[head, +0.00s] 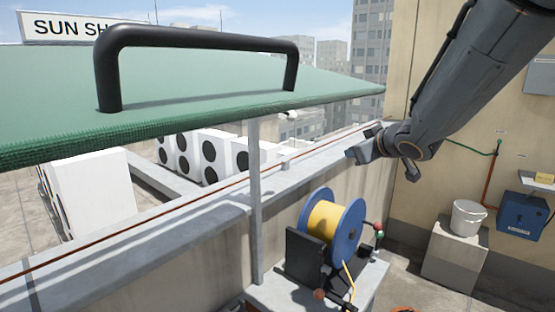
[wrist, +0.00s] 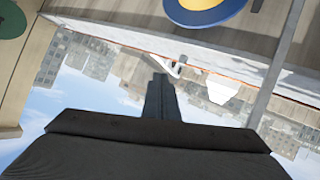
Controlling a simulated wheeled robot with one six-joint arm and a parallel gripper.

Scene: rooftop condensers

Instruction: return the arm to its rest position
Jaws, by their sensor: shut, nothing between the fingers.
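My arm reaches in from the upper right of the head view. My gripper (head: 364,150) is at its end, above the parapet and above and to the right of the cable reel. Its fingers are together with nothing between them. In the wrist view my gripper (wrist: 162,90) shows as a dark shape against the sky and buildings, touching nothing that I can see.
A green sunshade (head: 190,85) with a black handle (head: 200,38) fills the upper left, on a grey post (head: 254,200). A blue and yellow cable reel (head: 330,225) stands below my gripper. A white bucket (head: 467,218) and blue box (head: 522,214) are right.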

